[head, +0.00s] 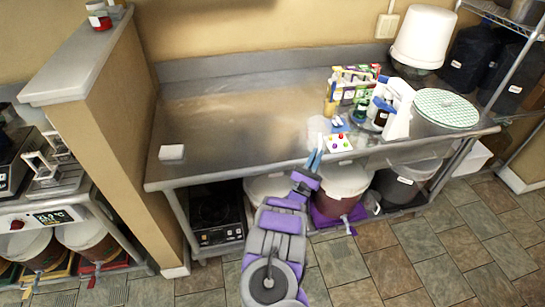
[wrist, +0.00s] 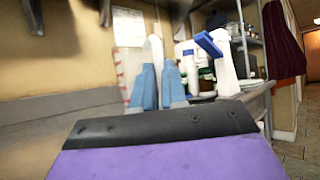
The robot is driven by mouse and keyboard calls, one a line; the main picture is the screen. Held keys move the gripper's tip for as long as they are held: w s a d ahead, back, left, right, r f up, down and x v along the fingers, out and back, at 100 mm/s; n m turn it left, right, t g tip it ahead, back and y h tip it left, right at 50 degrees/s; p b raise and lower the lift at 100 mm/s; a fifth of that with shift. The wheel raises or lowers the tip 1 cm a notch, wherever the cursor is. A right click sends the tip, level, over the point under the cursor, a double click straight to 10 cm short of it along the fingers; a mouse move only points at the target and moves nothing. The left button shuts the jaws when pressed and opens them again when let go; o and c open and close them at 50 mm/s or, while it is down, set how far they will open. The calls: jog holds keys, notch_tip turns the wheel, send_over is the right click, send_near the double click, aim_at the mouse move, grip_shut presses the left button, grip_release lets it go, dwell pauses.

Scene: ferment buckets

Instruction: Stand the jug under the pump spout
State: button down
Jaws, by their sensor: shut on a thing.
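A pale, translucent jug (head: 318,126) shows just beyond my fingertips, above the steel bench. My gripper (head: 315,158) has blue fingers, which are closed at the bench's front edge. In the wrist view, a pale part of the jug (wrist: 155,48) shows between the fingers (wrist: 158,88); most of its shape is hidden or blurred. A white pump bottle (head: 399,110) with a blue spout (head: 383,104) stands to the right of the jug. In the wrist view, the blue spout (wrist: 208,44) is to the right of my fingers, and the jug is apart from it.
Bottles and boxes (head: 355,80) crowd behind the spout. A small white panel with coloured spots (head: 338,143) lies near the front edge. A green-patterned round lid (head: 446,108) and white bucket (head: 424,38) are at right. The bench's left (head: 215,125) is mostly clear, with one white block (head: 171,152).

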jog(key=a+f+b, duration=0.1)
jog(key=a+b, duration=0.1)
jog(key=a, duration=1.2)
jog(key=shift+s+a, duration=0.15)
jog(key=shift+s, duration=0.3)
jog(key=shift+f, duration=0.15)
